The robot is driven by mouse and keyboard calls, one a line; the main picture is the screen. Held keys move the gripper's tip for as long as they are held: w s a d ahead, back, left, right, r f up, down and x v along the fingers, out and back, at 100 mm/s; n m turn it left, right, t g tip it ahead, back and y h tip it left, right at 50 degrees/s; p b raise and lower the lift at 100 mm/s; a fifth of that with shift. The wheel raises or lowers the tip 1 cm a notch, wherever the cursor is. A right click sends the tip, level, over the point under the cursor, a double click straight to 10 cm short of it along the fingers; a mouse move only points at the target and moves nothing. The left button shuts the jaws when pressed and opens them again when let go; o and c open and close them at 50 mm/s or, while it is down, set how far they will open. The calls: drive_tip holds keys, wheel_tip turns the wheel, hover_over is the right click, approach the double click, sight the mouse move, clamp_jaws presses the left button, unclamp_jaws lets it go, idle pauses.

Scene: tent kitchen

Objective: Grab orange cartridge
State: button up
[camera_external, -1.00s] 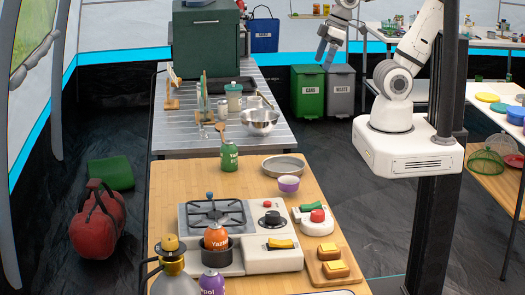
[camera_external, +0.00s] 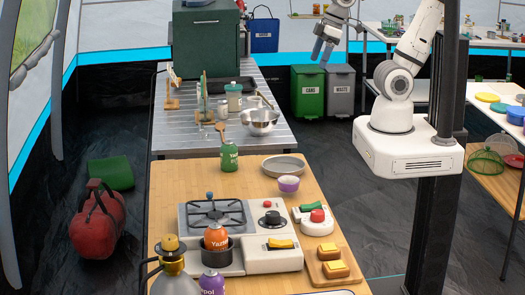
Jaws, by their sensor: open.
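The orange cartridge (camera_external: 216,237) stands upright at the front of the wooden table, with its lower part inside or behind a dark pot (camera_external: 219,252) beside the stove. My gripper (camera_external: 322,52) is high up at the back, above the bins and far from the cartridge. Its fingers point down, it is open and nothing shows between them.
A purple cartridge (camera_external: 212,284) and a grey-and-yellow sprayer (camera_external: 173,268) stand close in front of the orange cartridge. A stove (camera_external: 213,215) is behind it. A green cartridge (camera_external: 229,158), a pan (camera_external: 283,166) and a bread board (camera_external: 330,270) are also on the table.

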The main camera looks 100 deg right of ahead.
drive_tip(key=w+a+n+y+b, duration=0.1)
drive_tip(key=w+a, duration=0.3)
drive_tip(key=w, duration=0.3)
drive_tip(key=w+a+n+b, duration=0.1)
drive_tip(key=w+a+n, duration=0.15)
drive_tip(key=w, duration=0.45)
drive_tip(key=n+g+y+b, duration=0.1)
drive_tip(key=n+y+b, duration=0.1)
drive_tip(key=n+b, duration=0.4)
hover_over(217, 226)
drive_tip(key=s+d, duration=0.2)
drive_tip(key=d, duration=0.1)
drive_tip(key=f, duration=2.5)
drive_tip(key=shift+w+d, duration=0.1)
drive_tip(key=shift+w, duration=0.1)
drive_tip(key=shift+p+x, duration=1.55)
drive_tip(key=shift+x, duration=2.25)
drive_tip(key=shift+s, duration=0.15)
drive_tip(key=shift+c, duration=0.5)
drive_tip(key=c, duration=1.1)
